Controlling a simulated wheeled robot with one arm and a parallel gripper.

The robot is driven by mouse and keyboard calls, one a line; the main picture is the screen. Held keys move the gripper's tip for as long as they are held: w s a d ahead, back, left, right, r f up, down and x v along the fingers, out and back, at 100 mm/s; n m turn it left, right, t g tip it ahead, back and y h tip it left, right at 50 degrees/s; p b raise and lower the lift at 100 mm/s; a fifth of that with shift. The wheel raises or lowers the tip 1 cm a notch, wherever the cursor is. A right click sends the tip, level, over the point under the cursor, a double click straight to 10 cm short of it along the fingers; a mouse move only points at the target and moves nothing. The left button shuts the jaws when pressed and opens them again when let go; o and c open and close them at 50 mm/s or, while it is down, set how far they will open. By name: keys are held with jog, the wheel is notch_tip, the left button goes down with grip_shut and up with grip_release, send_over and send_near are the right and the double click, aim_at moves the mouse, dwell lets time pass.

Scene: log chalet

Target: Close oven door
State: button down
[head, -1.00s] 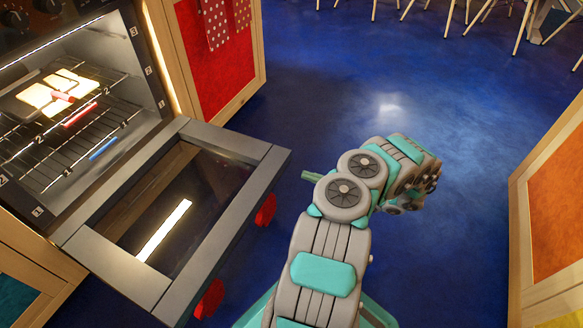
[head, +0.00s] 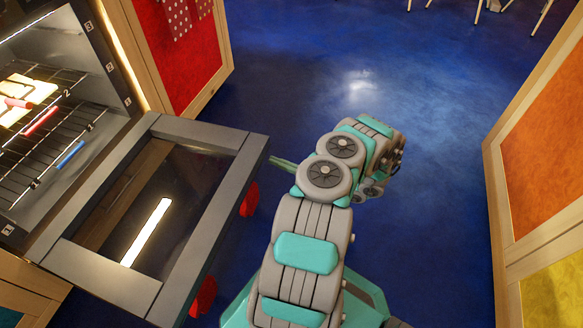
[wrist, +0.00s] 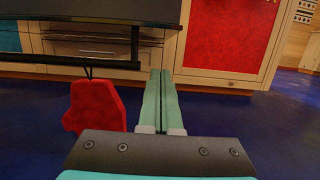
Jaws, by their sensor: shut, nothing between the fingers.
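The oven door (head: 215,136) is folded down flat and wide open in the head view, with its dark glass panel facing up. The lit oven cavity (head: 50,120) shows at the left. My gripper (head: 275,160) is just right of the door's outer far corner in the head view, mostly hidden behind my arm. In the wrist view my gripper (wrist: 161,72) is shut with its two green fingers together and empty. The door (wrist: 80,59) shows there as a dark edge at the upper left. Whether the fingers touch it cannot be told.
Two red mitt-like shapes hang at the door's outer edge; one (wrist: 92,106) is left of my fingers. Oven racks hold bread-like slices (head: 30,95). Blue floor (head: 350,70) is open ahead. Cabinets with an orange panel (head: 560,150) stand at the right.

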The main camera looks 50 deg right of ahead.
jog(key=shift+w+r, duration=0.1)
jog(key=shift+r, duration=1.9)
jog(key=shift+r, duration=0.1)
